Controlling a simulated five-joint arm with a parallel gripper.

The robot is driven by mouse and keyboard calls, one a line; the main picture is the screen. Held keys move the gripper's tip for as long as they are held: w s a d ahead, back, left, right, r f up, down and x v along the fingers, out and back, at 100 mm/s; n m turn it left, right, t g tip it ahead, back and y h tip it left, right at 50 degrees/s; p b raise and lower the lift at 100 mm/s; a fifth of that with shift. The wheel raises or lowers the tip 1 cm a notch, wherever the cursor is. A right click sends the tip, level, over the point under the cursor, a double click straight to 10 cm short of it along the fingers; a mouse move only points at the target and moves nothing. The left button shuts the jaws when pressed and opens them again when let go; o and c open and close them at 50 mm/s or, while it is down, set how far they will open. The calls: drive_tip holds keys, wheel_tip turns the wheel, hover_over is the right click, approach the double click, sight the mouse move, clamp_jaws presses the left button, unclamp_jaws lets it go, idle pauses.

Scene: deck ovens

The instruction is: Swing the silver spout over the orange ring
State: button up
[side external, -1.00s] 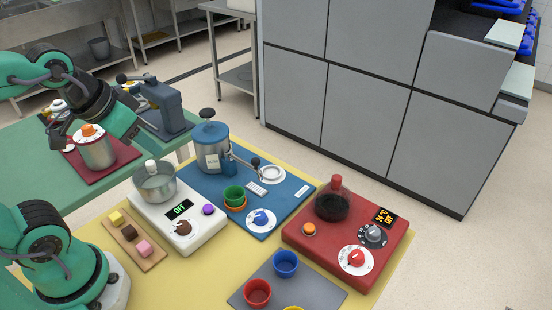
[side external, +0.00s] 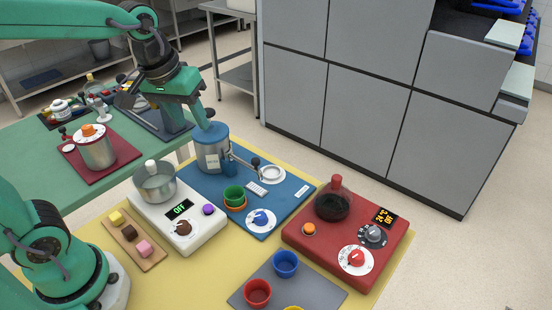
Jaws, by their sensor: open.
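The silver spout (side external: 243,160) sticks out to the right from the side of a silver canister with a blue lid (side external: 211,133), and has a dark knob near its end. Its end points toward a white ring (side external: 272,173) on the blue board. The orange ring (side external: 235,207) lies in front of the canister, at the base of a green cup (side external: 233,194), to the lower left of the spout's end. My gripper (side external: 207,114) is open, pointing down at the top of the canister lid. It hides the lid's dark top knob; whether it touches it I cannot tell.
The blue board (side external: 288,205) also holds a blue knob dial. A white scale (side external: 185,228) with a steel pot stands at left, a red unit (side external: 300,238) with a dark flask at right. Cups stand on a grey mat (side external: 318,293) in front.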

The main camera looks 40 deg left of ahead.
drive_tip(key=w+d+f+n+g, duration=0.2)
drive_tip(key=w+f+n, duration=0.1)
drive_tip(key=w, duration=0.4)
drive_tip(key=n+g, duration=0.1)
drive_tip(key=n, duration=0.1)
hover_over(256, 160)
wheel_tip(256, 160, down, 5)
drive_tip(key=shift+a, duration=0.1)
drive_tip(key=shift+f, duration=0.1)
drive_tip(key=shift+f, duration=3.8)
clamp_jaws()
